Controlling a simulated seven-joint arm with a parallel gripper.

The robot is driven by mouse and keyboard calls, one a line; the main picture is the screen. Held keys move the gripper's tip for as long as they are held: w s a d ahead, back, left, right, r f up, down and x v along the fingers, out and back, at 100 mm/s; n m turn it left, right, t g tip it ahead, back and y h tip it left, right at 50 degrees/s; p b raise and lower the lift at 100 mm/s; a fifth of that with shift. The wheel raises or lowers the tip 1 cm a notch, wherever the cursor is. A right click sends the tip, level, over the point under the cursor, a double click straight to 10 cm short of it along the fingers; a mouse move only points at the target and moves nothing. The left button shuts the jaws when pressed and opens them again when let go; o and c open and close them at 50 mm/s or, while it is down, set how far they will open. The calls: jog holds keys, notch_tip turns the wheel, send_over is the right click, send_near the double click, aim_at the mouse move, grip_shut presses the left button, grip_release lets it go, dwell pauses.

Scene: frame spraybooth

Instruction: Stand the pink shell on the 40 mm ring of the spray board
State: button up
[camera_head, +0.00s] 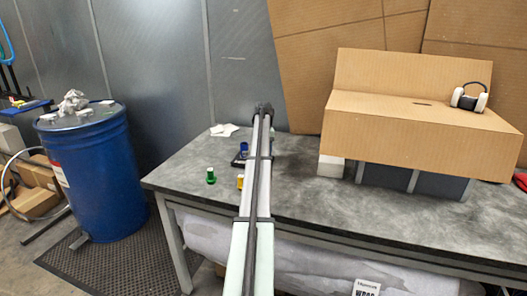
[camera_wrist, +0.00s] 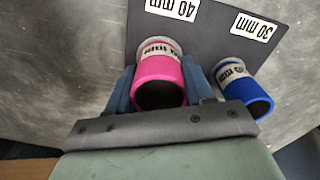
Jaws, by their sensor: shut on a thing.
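The pink shell (camera_wrist: 160,82) is between the two blue fingers of my gripper (camera_wrist: 160,88) in the wrist view, and the gripper is shut on it. Its open dark end faces the camera, and a printed "mm" label and a pale rim show at its far end. It is over the dark spray board (camera_wrist: 205,45), in line with the "40 mm" label (camera_wrist: 172,8). I cannot tell whether it touches the board; the ring beneath is hidden or unclear. In the head view my arm hides the shell and gripper.
A blue shell (camera_wrist: 245,88) stands close to the right finger, near the "30 mm" label (camera_wrist: 255,27). A green shell (camera_head: 211,175) and a yellow one (camera_head: 240,182) stand on the table (camera_head: 330,212) left of my arm. A cardboard box (camera_head: 415,130) occupies the table's right.

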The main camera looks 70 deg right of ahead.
jog(key=o, duration=1.2)
notch_tip(320, 180, up, 14)
jog(key=shift+f, duration=0.1)
